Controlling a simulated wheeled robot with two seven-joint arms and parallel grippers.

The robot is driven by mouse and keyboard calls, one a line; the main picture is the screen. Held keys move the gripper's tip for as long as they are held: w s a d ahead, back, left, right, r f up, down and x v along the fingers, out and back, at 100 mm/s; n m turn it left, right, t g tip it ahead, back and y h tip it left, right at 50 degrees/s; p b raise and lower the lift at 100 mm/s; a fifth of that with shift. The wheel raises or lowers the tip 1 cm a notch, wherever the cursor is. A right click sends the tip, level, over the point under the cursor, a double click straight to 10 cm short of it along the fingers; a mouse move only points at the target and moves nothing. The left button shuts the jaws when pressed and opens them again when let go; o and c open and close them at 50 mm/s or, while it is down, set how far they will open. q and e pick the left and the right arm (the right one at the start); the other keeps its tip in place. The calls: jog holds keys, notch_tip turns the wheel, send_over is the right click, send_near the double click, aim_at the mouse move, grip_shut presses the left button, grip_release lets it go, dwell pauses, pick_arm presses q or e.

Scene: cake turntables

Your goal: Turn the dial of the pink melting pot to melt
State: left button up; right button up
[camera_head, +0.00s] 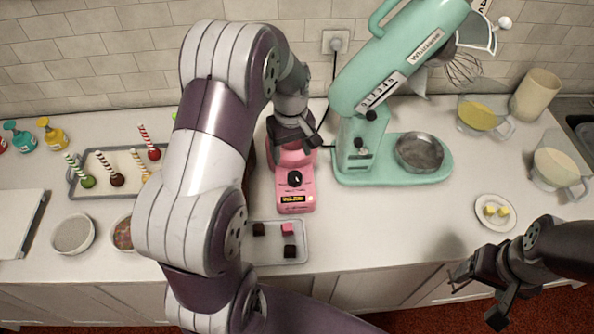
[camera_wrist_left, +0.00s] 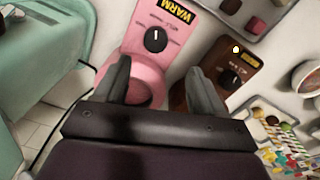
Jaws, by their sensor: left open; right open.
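The pink melting pot (camera_head: 296,190) stands on the counter in the head view, partly covered by my left arm. Its black dial (camera_head: 294,179) sits on the front panel above a yellow-lettered label. In the left wrist view the dial (camera_wrist_left: 156,40) has a white pointer mark, and the label (camera_wrist_left: 176,13) reads WARM. My left gripper (camera_head: 300,133) is open above the pot's bowl, behind the dial; in the left wrist view its fingers (camera_wrist_left: 160,80) are apart, with the dial ahead of them and not touched. My right gripper (camera_head: 477,295) is open and empty at the counter's front right.
A brown melting pot (camera_wrist_left: 213,82) stands right beside the pink one. A mint stand mixer (camera_head: 382,170) is close on its right. A tray (camera_head: 270,262) of dark and pink cubes lies in front. A butter plate (camera_head: 495,225) is near my right gripper.

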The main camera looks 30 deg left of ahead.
aim_at(295, 176)
pick_arm(q)
jog(key=f, duration=0.3)
jog(key=f+p, duration=0.1)
jog(key=f, duration=0.2)
jog(key=f+p, duration=0.1)
jog(key=f, duration=0.2)
jog(key=shift+w+d, duration=0.3)
jog(key=shift+d, duration=0.05)
jog(key=shift+s+a+f, duration=0.1)
jog(key=shift+a+f, duration=0.05)
jog(key=shift+f, duration=0.15)
jog(key=c, duration=1.1)
